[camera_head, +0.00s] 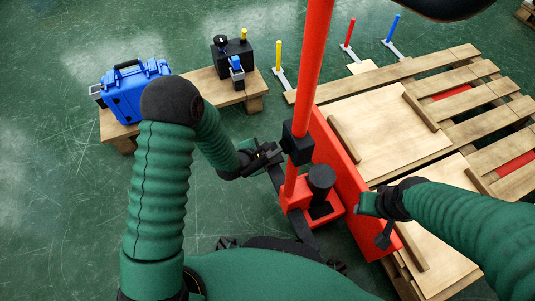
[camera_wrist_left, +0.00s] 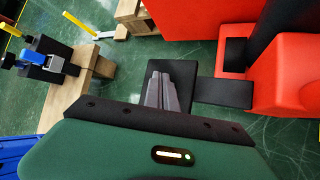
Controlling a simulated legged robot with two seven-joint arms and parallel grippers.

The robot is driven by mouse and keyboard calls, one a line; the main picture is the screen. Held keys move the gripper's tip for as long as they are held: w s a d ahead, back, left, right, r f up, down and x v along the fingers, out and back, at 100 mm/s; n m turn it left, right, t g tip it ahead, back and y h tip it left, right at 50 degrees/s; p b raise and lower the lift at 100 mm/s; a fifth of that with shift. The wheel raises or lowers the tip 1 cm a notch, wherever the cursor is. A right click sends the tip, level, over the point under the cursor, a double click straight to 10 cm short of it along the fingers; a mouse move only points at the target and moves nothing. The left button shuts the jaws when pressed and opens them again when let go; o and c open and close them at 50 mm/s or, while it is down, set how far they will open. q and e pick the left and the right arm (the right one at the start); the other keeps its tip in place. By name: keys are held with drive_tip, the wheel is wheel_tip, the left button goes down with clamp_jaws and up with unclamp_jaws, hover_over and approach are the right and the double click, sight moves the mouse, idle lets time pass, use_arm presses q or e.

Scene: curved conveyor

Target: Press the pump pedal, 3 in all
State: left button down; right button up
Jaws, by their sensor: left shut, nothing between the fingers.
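The pump pedal is a black flat plate on a short black arm that joins the red pump unit; it shows in the left wrist view (camera_wrist_left: 222,93) and, partly hidden, in the head view (camera_head: 277,178). The red pump unit (camera_head: 296,196) has a black cylinder (camera_head: 321,180) and a tall red post (camera_head: 312,60). My left gripper (camera_head: 270,157) is shut and empty beside the post. In the left wrist view its fingers (camera_wrist_left: 171,90) overlap the pedal plate; I cannot tell whether they touch it. My right gripper (camera_head: 368,204) is at the red panel, its fingers unclear.
A wooden pallet (camera_head: 460,75) with boards lies right of the red panel (camera_head: 335,150). At the back left, a low wooden bench (camera_head: 212,88) carries a blue case (camera_head: 132,95) and a black box (camera_head: 232,58). Yellow, red and blue posts stand behind. Green floor left of the pump is free.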

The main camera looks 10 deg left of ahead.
use_arm(q)
drive_tip(key=shift+f+b, duration=0.7)
drive_tip(key=shift+f, duration=0.85)
idle(0.9)
drive_tip(key=shift+r+p, duration=2.05)
drive_tip(key=shift+p, duration=0.15)
wheel_tip(320, 180, up, 5)
drive_tip(key=p, duration=0.5)
drive_tip(key=shift+r, duration=0.1)
